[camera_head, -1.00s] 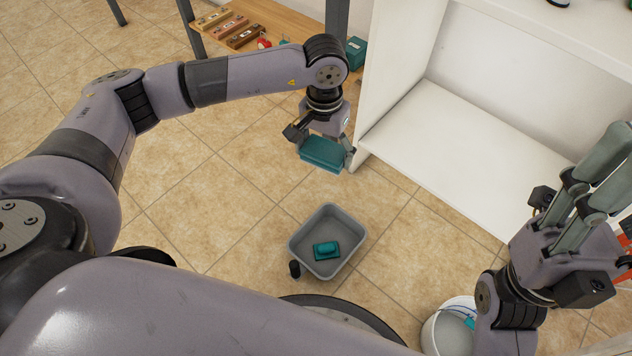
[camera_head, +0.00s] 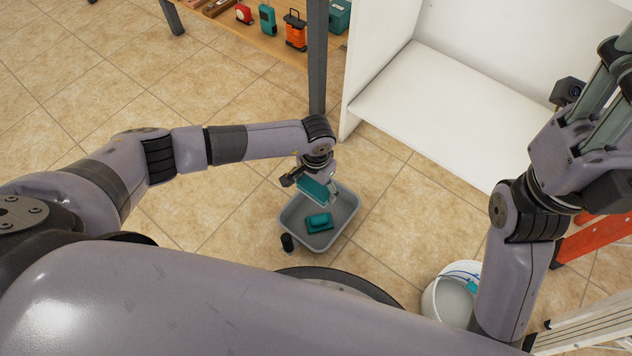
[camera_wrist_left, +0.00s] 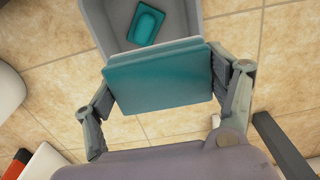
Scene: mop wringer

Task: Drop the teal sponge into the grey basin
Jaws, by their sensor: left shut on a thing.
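The teal sponge (camera_head: 313,190) is a flat block held by my left gripper (camera_head: 316,188), which is shut on it. In the left wrist view the sponge (camera_wrist_left: 160,78) lies between the two fingers, one at each side. The grey basin (camera_head: 347,215) stands on the tiled floor. The held sponge is above the basin's far part in the head view; its exact height is unclear. A smaller teal item (camera_head: 319,223) lies inside the basin and also shows in the left wrist view (camera_wrist_left: 146,23). My right gripper (camera_head: 600,100) is raised at the right, its fingertips cut off by the picture edge.
A white bucket (camera_head: 452,292) with a teal item inside stands at the lower right. A small black object (camera_head: 288,243) is beside the basin. A white shelf unit (camera_head: 440,115) and a wooden shelf (camera_head: 260,38) with several items stand behind.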

